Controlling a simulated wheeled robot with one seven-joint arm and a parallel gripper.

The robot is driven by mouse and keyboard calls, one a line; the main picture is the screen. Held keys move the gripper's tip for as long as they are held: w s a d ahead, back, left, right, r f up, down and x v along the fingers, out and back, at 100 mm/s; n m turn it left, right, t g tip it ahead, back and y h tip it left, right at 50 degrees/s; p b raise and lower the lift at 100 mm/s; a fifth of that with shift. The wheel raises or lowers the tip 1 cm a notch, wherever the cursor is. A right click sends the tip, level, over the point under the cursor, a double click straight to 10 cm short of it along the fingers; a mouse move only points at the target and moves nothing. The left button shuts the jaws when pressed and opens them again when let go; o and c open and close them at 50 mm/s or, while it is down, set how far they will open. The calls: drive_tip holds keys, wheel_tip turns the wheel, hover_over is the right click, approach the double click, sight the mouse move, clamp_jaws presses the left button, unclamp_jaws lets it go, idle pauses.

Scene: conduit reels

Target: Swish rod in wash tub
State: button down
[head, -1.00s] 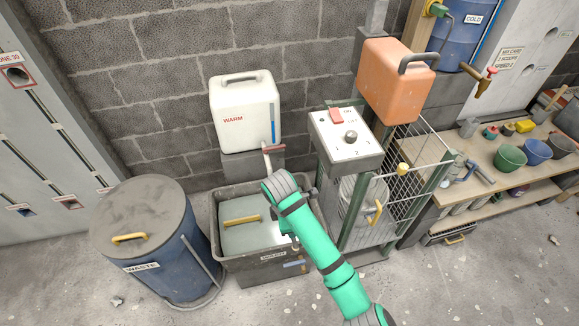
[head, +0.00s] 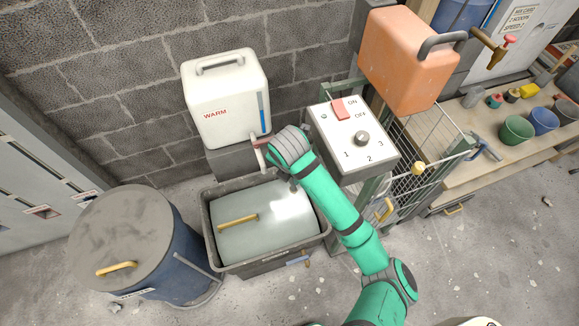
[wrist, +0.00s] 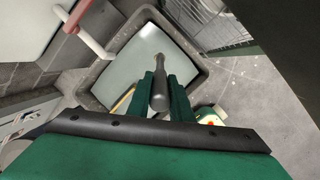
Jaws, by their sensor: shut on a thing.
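The wash tub (head: 213,246) is a dark grey box on the floor, with a pale, shiny, flat surface inside that looks like water. It also fills the middle of the wrist view (wrist: 92,90). My gripper (wrist: 163,88) is shut on a dark grey rod (wrist: 159,62), which points away from the wrist over the tub. I cannot tell whether the rod's far end touches the pale surface. In the head view my arm hides the gripper and rod. A yellow bar (head: 238,219) lies across the pale surface, left of my arm.
A white WARM container (head: 226,100) stands behind the tub, its red-handled tap (head: 258,140) close to my wrist. A blue WASTE drum (head: 135,245) stands left. A switch box (head: 352,140) and orange can (head: 405,65) stand close on the right.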

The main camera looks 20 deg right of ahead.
drive_tip(key=shift+w+f, duration=0.15)
drive_tip(key=shift+f, duration=0.1)
drive_tip(key=s+a+x, duration=0.1)
drive_tip(key=s+x, duration=0.1)
drive_tip(key=x, duration=0.7)
drive_tip(key=s+a+f+x, duration=0.1)
drive_tip(key=x, duration=0.8)
drive_tip(key=shift+s, duration=0.55)
